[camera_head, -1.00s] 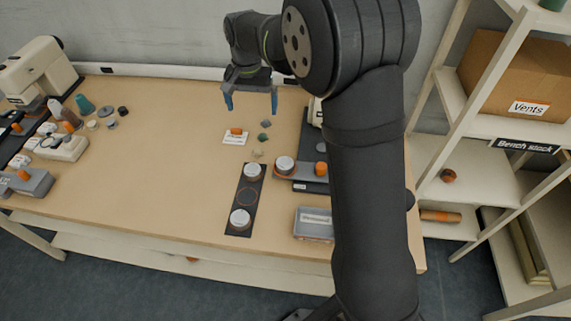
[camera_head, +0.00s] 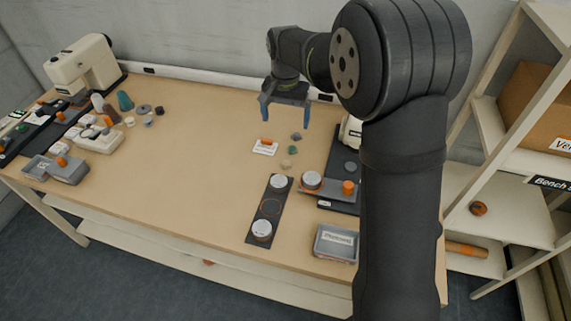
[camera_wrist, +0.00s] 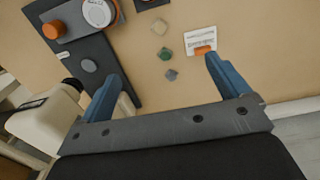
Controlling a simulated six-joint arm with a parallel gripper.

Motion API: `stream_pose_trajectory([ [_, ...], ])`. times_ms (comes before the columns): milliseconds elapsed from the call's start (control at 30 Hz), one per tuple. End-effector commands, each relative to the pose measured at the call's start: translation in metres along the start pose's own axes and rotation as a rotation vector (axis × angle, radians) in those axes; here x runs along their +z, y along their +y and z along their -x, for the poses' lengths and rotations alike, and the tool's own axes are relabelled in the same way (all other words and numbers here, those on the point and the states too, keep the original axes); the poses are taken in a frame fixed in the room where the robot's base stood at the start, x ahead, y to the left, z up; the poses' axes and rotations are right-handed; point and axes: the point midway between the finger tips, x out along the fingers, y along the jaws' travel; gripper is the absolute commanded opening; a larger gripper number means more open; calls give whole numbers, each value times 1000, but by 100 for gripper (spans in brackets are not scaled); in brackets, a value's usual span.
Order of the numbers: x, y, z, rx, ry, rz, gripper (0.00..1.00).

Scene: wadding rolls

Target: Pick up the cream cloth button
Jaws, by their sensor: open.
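The small cream cloth button (camera_head: 286,163) lies on the bench top, nearest the front in a short row with a green piece (camera_head: 292,150) and a grey-blue piece (camera_head: 296,136). In the wrist view the cream button (camera_wrist: 160,26) is the farthest of the three from my gripper's base. My gripper (camera_head: 286,120) has blue fingers, spread open and empty, above the back of the bench. In the wrist view my gripper (camera_wrist: 164,68) has the grey-blue piece (camera_wrist: 171,74) and green piece (camera_wrist: 165,53) between its fingers' lines, with the cream button beyond the fingertips.
A white card with an orange item (camera_head: 266,146) lies left of the row. A dark strip with white-topped rolls (camera_head: 267,213) and a grey tray (camera_head: 336,244) are nearer the front. A dark board (camera_head: 343,196) lies right.

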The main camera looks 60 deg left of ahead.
Motion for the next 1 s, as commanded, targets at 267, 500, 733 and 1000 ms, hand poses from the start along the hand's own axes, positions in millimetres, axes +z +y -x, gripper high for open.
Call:
stream_pose_trajectory([
  [267,0,0,0,0,0,0,52],
  [500,-7,4,-2,0,0,-15,52],
  [733,-6,4,-26,2,-4,-13,52],
  [1000,-5,4,-85,2,-4,-13,52],
])
